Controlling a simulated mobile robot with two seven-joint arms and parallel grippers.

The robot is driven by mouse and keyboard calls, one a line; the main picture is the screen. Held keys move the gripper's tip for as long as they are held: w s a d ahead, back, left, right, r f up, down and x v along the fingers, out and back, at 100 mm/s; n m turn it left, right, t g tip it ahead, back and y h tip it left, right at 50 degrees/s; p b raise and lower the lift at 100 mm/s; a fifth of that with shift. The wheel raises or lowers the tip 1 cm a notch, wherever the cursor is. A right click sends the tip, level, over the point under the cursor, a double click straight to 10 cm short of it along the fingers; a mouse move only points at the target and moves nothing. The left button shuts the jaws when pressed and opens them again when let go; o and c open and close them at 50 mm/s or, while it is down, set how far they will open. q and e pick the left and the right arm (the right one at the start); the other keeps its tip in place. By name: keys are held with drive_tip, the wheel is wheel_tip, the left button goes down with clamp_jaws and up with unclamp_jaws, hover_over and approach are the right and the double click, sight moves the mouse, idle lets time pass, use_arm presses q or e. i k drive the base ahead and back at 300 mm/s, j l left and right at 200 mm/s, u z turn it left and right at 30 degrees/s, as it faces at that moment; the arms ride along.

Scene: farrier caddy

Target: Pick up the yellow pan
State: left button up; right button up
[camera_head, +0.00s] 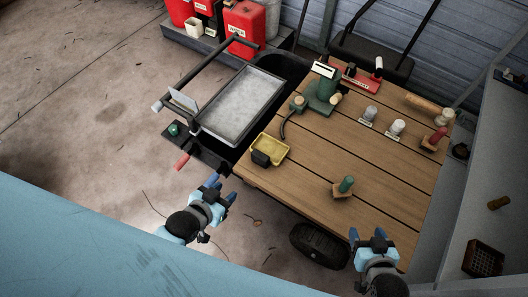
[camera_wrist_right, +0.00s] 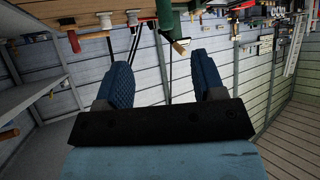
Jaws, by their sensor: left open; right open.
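The yellow pan (camera_head: 273,147) lies near the left edge of the wooden cart top (camera_head: 330,170). A small black block (camera_head: 261,158) sits at its front left corner; I cannot tell whether it belongs to the pan. My left gripper (camera_head: 222,190) is open and empty, left of and nearer than the pan, off the cart's edge. My right gripper (camera_head: 368,236) is open and empty by the cart's near right corner, well away from the pan. In the right wrist view my right gripper's blue fingers (camera_wrist_right: 160,80) are spread with nothing between them; the pan does not show there.
A green-handled tool (camera_head: 345,186) stands on the cart between my right gripper and the pan. A dark green device (camera_head: 323,90) stands behind the pan. A grey tray (camera_head: 238,105) is beyond the cart's left edge, with a red handle (camera_head: 182,161) in front. Red cans (camera_head: 244,42) stand behind.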

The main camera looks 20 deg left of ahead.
sight(265, 150)
drive_tip(key=j+z, duration=0.15)
drive_tip(key=z, duration=1.25)
drive_tip(key=k+j+z, duration=0.1)
drive_tip(key=j+z, duration=0.3)
drive_tip(key=k+j+z, duration=0.15)
drive_tip(key=z, duration=0.25)
drive_tip(key=k+j+z, duration=0.2)
drive_tip(key=z, duration=0.15)
drive_tip(key=k+j+z, duration=0.35)
drive_tip(key=k+z, duration=0.35)
drive_tip(key=k, duration=0.2)
drive_tip(key=k+j, duration=0.1)
drive_tip(key=k, duration=0.4)
drive_tip(key=k+j+z, duration=0.15)
drive_tip(key=k, duration=0.3)
drive_tip(key=k+j, duration=0.2)
drive_tip(key=j, duration=0.15)
